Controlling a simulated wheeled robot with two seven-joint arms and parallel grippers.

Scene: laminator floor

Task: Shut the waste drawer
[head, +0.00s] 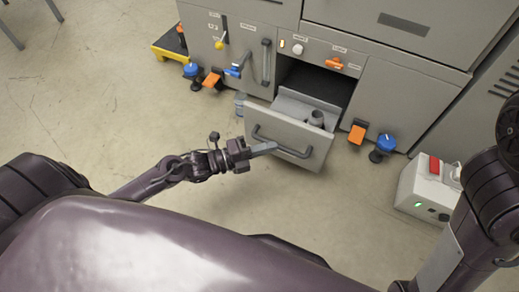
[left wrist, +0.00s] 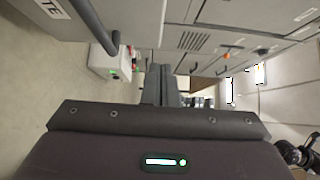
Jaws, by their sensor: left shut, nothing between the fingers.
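The waste drawer (head: 276,134) is pulled out of the grey cabinet in the head view, with a dark opening behind it. A dark bar handle (head: 283,147) runs across its front, and a grey cylindrical item (head: 316,118) shows inside. My left gripper (head: 268,147) is shut and empty, its fingertips by the left part of the handle; I cannot tell whether they touch. In the left wrist view the shut fingers (left wrist: 160,84) point ahead, with the drawer front (left wrist: 50,40) and its handle (left wrist: 93,25) at upper left. My right gripper is out of view.
Orange pedals (head: 357,133) and blue knobs (head: 386,143) stand low along the cabinet. A white box with a red switch (head: 425,190) sits on the floor at right. A yellow-edged black step (head: 170,42) is at far left. The floor before the drawer is clear.

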